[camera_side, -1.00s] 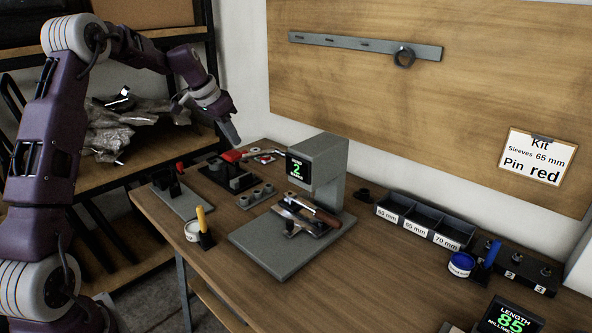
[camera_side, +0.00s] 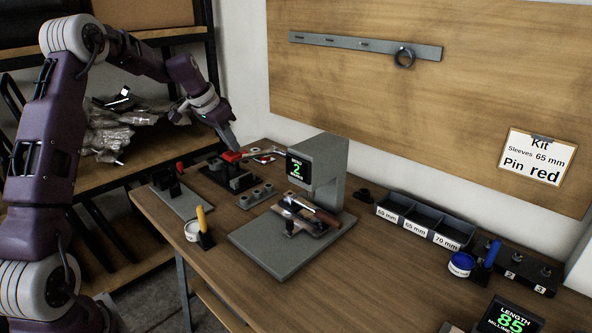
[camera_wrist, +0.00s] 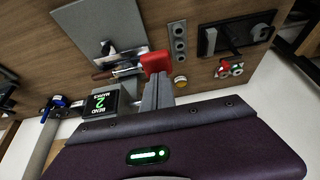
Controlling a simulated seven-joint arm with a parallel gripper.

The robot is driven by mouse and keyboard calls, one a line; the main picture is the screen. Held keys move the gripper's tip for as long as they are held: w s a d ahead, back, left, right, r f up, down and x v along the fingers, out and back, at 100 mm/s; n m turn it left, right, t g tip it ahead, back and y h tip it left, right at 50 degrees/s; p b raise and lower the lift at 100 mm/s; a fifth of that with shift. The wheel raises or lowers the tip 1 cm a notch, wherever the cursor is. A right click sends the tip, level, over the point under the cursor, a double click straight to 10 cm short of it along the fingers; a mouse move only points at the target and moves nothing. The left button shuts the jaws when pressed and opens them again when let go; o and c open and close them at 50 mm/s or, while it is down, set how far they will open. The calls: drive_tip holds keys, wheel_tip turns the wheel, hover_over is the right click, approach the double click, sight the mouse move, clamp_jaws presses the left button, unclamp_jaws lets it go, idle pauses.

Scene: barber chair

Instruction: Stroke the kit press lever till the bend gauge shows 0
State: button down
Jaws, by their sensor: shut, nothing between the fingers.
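The press (camera_side: 325,160) is a grey column on a flat base plate. Its bend gauge (camera_side: 298,168) reads 2 in green, and the gauge also shows in the wrist view (camera_wrist: 97,101). A brown-handled metal piece (camera_side: 325,217) lies in the fixture under the press head.
A black stand (camera_side: 235,180) and a grey block with holes (camera_side: 256,195) lie below the lever. A yellow-handled brush (camera_side: 202,220) and white pot (camera_side: 192,230) stand in front. Labelled sleeve bins (camera_side: 420,230) are to the right. The wooden board (camera_side: 480,80) bounds the back.

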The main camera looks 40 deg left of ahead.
sight(227, 154)
drive_tip(key=shift+s+f, duration=0.2)
drive_tip(key=shift+f, duration=1.1)
drive_tip(key=shift+s+f, duration=0.2)
drive_tip(key=shift+f, duration=1.1)
drive_tip(key=r, duration=0.3)
drive_tip(key=w+r, duration=0.1)
drive_tip(key=r, duration=0.1)
drive_tip(key=shift+r, duration=0.35)
drive_tip(key=shift+w+r, duration=0.3)
drive_tip(key=shift+r, duration=0.65)
drive_tip(key=shift+w+r, duration=0.25)
drive_tip(key=shift+r, duration=0.75)
drive_tip(key=shift+w+r, duration=0.3)
drive_tip(key=shift+r, duration=0.65)
